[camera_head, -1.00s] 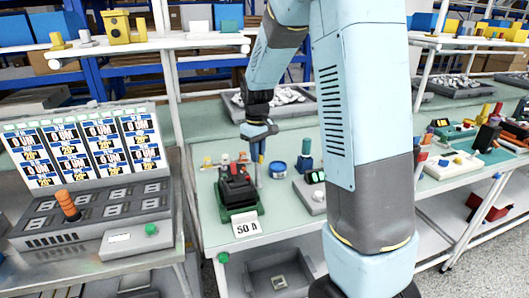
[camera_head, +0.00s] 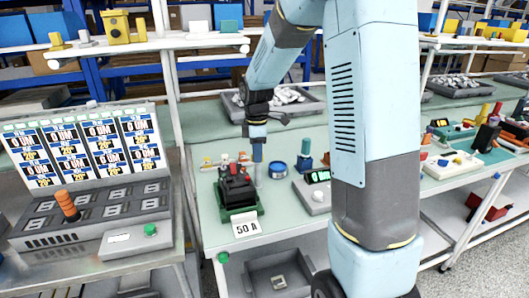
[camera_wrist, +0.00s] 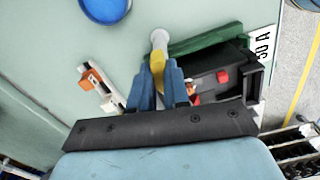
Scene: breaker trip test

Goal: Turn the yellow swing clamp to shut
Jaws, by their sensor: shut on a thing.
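The yellow swing clamp (camera_wrist: 158,72) shows in the wrist view between the two blue fingers of my gripper (camera_wrist: 161,85). My gripper is shut on it. A pale round-topped post (camera_wrist: 159,40) stands at the clamp's far end. The black breaker (camera_wrist: 218,77) on its green base (camera_wrist: 205,40) is just right of the fingers. In the head view my gripper (camera_head: 257,154) points down just right of the breaker (camera_head: 236,185). There the clamp itself cannot be made out. The fingers hide part of the clamp in the wrist view.
A blue round tin (camera_head: 277,170) and a grey box with a display (camera_head: 313,193) stand right of my gripper. A "50 A" card (camera_head: 247,228) is at the bench front. A white strip with an orange part (camera_wrist: 101,90) lies left of the fingers. A meter panel (camera_head: 85,150) stands left.

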